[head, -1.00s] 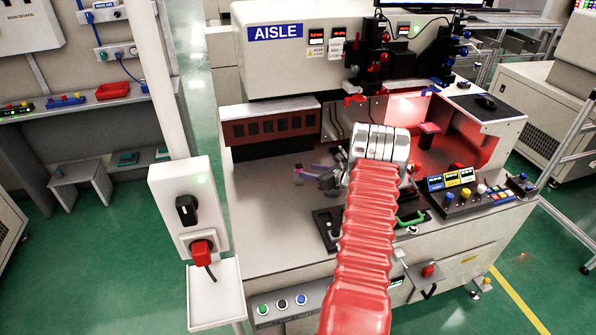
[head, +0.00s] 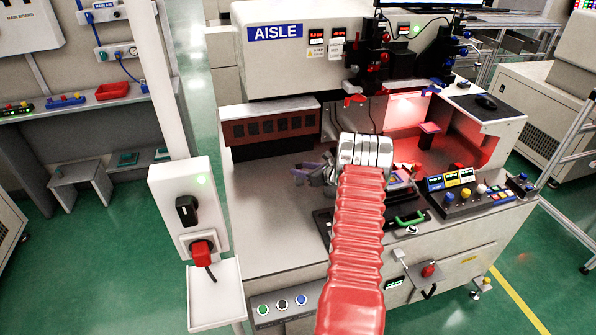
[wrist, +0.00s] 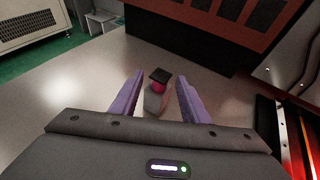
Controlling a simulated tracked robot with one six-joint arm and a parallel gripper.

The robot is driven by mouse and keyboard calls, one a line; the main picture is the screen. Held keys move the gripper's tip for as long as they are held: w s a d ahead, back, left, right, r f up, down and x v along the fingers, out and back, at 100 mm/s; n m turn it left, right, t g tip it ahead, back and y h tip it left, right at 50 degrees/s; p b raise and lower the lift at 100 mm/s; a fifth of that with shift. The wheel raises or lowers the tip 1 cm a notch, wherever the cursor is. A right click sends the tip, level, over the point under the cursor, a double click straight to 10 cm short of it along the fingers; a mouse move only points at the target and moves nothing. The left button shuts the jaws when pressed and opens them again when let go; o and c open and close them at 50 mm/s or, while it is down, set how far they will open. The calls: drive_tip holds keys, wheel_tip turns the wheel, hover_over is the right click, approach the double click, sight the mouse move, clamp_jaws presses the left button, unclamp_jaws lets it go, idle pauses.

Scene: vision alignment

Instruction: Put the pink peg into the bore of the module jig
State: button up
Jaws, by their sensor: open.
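The pink peg (wrist: 158,87) shows in the wrist view between my gripper's two purple fingers, with a dark square top above its pink band. A pale grey part shows just below the pink band; whether it belongs to the peg or is its holder I cannot tell. My gripper (wrist: 160,74) is open, with a finger on either side of the peg and a visible gap to each. In the head view my gripper (head: 307,176) is over the left half of the bench, and my red-sleeved arm hides the peg. I cannot make out the module jig or its bore with certainty.
The grey bench top (head: 262,205) is clear at its front left. A brown slotted rack (head: 270,128) stands behind my gripper. A green handle (head: 408,221) and a button box (head: 462,197) are to the right. A white post with a plug box (head: 190,210) stands at left.

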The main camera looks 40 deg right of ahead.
drive_tip(key=shift+c, duration=0.3)
clamp_jaws()
idle(0.3)
